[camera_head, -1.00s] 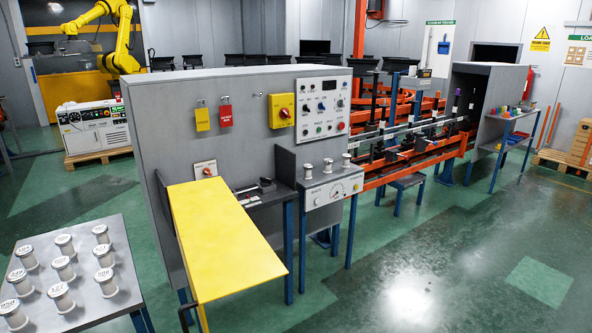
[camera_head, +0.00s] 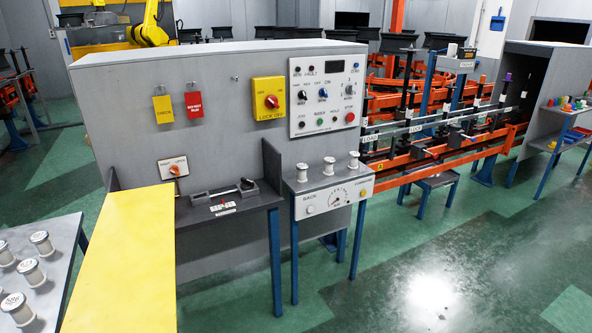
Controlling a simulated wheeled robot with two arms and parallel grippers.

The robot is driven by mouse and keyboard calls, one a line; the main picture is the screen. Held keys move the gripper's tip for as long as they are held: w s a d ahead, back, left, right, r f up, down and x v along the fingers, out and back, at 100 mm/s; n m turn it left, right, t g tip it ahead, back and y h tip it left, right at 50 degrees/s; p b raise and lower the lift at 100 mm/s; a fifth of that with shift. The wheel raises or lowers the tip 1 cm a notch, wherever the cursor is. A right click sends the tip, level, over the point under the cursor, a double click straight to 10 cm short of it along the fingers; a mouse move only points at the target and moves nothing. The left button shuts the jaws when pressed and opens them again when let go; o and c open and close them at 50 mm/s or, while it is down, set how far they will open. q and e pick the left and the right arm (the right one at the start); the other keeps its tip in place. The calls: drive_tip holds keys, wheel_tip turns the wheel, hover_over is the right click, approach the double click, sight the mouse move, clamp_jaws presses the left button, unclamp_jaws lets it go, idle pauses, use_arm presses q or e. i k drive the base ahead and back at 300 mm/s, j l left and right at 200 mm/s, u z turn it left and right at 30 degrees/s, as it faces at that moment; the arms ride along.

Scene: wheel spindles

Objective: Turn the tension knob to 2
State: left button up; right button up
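A small grey unit (camera_head: 306,208) stands to the right of the bench, with a white front panel. On that panel is a round dial with a small knob (camera_head: 336,199) in its middle and an arc of small marks around it. The lettering and the pointer's setting are too small to read surely. A round white button (camera_head: 310,210) sits left of the dial, near the word BACK, and a yellow label (camera_head: 366,192) sits right of it. Several white spools (camera_head: 329,166) stand on top of the unit. Neither of my grippers is in view.
A yellow panel (camera_head: 125,262) juts forward at the lower left, beside a table (camera_head: 62,228) of white spools. A dark bench (camera_head: 240,203) carries a small fixture. A grey cabinet with a control panel (camera_head: 327,90) stands behind. Green floor (camera_head: 385,285) before the unit is clear.

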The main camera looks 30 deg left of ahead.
sight(247, 184)
drive_tip(key=i+l+u, duration=0.2)
drive_tip(key=i, duration=0.25)
drive_tip(key=i+l+u, duration=0.15)
drive_tip(key=i, duration=0.3)
